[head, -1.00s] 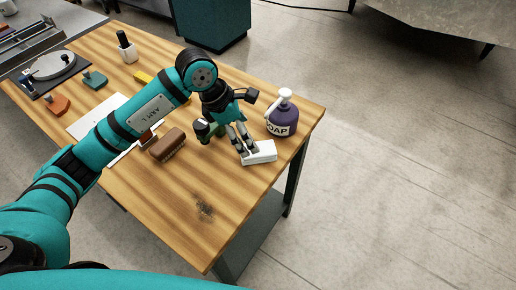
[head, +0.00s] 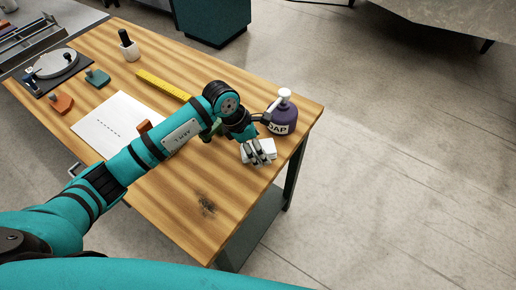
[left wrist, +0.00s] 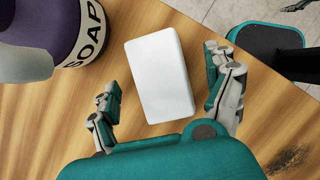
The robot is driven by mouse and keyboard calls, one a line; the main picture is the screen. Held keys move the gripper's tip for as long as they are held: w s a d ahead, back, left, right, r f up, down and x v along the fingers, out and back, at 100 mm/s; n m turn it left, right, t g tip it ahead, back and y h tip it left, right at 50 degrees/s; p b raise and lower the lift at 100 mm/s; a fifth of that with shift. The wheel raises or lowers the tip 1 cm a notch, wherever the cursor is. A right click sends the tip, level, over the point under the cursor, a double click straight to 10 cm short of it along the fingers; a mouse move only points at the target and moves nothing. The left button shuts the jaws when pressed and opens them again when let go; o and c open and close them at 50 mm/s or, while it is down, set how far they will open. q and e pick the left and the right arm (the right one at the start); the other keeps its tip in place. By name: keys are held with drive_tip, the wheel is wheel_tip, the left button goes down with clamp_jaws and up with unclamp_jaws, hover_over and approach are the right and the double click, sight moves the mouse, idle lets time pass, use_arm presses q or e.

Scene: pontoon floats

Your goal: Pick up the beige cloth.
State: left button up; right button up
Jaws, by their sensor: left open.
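No plainly beige cloth shows. A white, flat, rounded rectangular piece (head: 268,146) lies near the right edge of the wooden table; I cannot tell whether it is the folded cloth. In the left wrist view the white piece (left wrist: 158,72) is in the middle, between the fingers. My left gripper (head: 261,154) is over it in the head view, with its fingers covering part of it. In the left wrist view my left gripper (left wrist: 163,85) is open, with a finger on each side and visible gaps to the piece.
A purple soap bottle (head: 283,116) with a white pump stands close behind the piece. The table's near part is clear except for a dark smudge (head: 207,204).

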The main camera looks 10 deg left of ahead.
use_arm(q)
drive_tip(key=shift+f+b, duration=0.2)
drive_tip(key=shift+b, duration=0.2)
idle(0.5)
drive_tip(key=c, duration=1.3)
drive_tip(key=shift+o, duration=0.2)
drive_tip(key=shift+r, duration=0.1)
